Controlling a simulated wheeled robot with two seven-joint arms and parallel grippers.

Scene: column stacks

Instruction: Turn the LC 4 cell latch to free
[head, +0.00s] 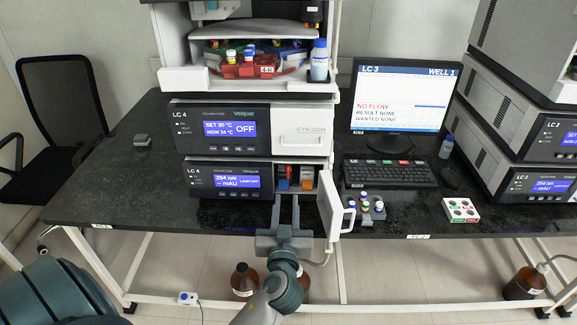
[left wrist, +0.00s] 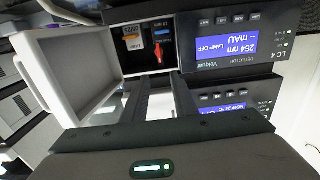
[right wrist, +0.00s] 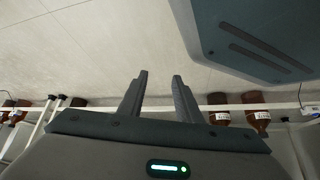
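The lower LC 4 unit (head: 230,180) has its white door (head: 330,207) swung open to the right, showing a dark compartment. Inside, a small red lever (left wrist: 157,52) with a blue piece above it shows in the left wrist view, which sees the unit upside down. It looks like the cell latch and also shows in the head view (head: 284,183). A block with an orange label (left wrist: 132,38) sits beside it. My left gripper (head: 286,197) is open and empty in front of the compartment, apart from the lever. My right gripper (right wrist: 160,75) is open and empty over the floor.
The open door (left wrist: 75,80) stands close beside my left gripper. A vial rack (head: 366,207), keyboard (head: 391,174) and white box (head: 461,210) lie to the right on the black bench. Brown bottles (head: 245,280) stand below. The bench's left part is mostly clear.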

